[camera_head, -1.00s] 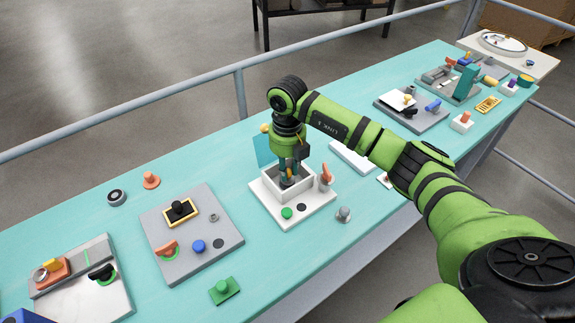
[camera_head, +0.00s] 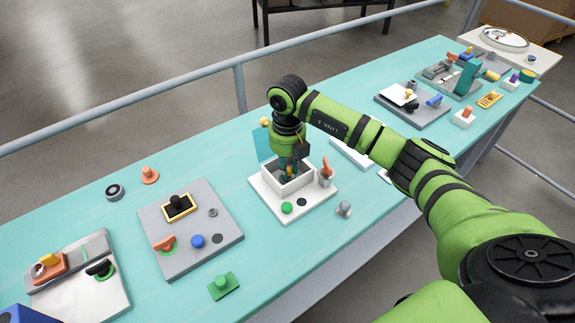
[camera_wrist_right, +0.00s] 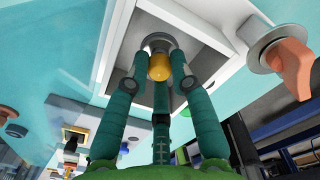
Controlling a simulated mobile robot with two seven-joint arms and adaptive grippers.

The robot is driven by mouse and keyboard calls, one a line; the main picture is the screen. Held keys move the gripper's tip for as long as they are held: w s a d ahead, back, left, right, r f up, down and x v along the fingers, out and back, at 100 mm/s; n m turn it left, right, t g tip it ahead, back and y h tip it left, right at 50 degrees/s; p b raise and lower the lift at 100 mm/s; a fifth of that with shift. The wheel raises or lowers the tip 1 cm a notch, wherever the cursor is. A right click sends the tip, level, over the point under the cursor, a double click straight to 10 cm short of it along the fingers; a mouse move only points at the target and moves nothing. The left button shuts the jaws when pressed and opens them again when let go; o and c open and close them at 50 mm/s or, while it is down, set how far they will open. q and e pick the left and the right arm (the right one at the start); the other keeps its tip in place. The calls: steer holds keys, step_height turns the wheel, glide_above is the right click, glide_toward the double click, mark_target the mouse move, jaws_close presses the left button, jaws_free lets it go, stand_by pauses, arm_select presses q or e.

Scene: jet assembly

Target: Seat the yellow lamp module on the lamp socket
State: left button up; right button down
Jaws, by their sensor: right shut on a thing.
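The yellow lamp module (camera_wrist_right: 159,67) sits between the teal fingers of my right gripper (camera_wrist_right: 158,75), which is shut on it. In the head view my right gripper (camera_head: 288,174) points down into an open white box, and its fingertips are partly hidden by the box walls. In the wrist view a grey round piece (camera_wrist_right: 158,41) lies right at the module's far end, inside the box. It looks like the lamp socket, but I cannot tell whether the module touches it or is fully seated. My left gripper is not in view.
The white box (camera_head: 296,189) stands on a white base plate (camera_head: 316,205) with a green button (camera_head: 287,208) and an orange lever (camera_head: 327,166). A teal panel (camera_head: 263,145) rises behind it. A grey plate (camera_head: 205,250) lies left.

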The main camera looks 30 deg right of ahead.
mark_target(288, 168)
steer(key=shift+f, duration=0.15)
steer(key=c, duration=1)
jaws_free()
steer(key=shift+r, duration=0.2)
step_height(288, 168, up, 12)
steer(key=shift+f, duration=0.15)
